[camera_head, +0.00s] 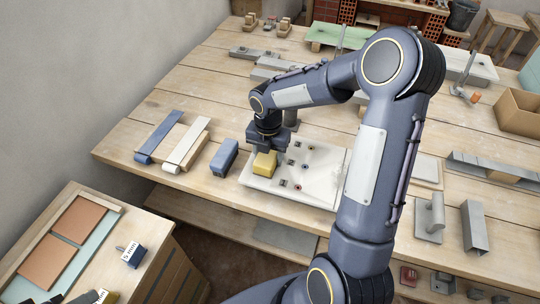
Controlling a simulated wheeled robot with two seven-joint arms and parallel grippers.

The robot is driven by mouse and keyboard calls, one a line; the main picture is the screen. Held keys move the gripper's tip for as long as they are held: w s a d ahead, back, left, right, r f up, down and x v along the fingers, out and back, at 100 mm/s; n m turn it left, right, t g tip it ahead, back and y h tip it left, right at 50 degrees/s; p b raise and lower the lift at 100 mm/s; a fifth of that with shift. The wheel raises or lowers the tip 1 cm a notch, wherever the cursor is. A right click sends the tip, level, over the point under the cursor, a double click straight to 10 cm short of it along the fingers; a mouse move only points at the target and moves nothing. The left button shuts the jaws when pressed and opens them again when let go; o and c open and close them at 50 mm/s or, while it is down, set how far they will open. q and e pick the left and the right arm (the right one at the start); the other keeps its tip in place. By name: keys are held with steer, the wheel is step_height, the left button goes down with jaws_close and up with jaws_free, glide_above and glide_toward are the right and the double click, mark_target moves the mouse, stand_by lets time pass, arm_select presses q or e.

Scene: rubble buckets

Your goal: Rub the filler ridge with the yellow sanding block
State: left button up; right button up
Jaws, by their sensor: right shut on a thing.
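My right gripper (267,151) reaches down over the left part of a white board (318,194) on the wooden table. It is shut on the yellow sanding block (263,164), which sits at or just above the board's surface; I cannot tell if they touch. Several small dark squares and dots lie on the board to the right of the block. I cannot make out the filler ridge; the block, gripper or arm may hide it. My left gripper is not in view.
A blue block (224,155) lies just left of the board. Sanding strips (185,144) lie further left. A grey trowel (431,221) and a metal channel (474,228) lie at right. A side bench (97,257) stands at lower left. My right arm covers the table's middle.

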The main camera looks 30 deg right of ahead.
steer(key=shift+w+d+f, duration=0.1)
steer(key=shift+w+d, duration=0.45)
steer(key=shift+d, duration=0.2)
steer(key=shift+f, duration=0.15)
steer(key=shift+w+d+r+p, duration=0.15)
steer(key=shift+r+p, duration=0.65)
steer(key=shift+p, duration=0.2)
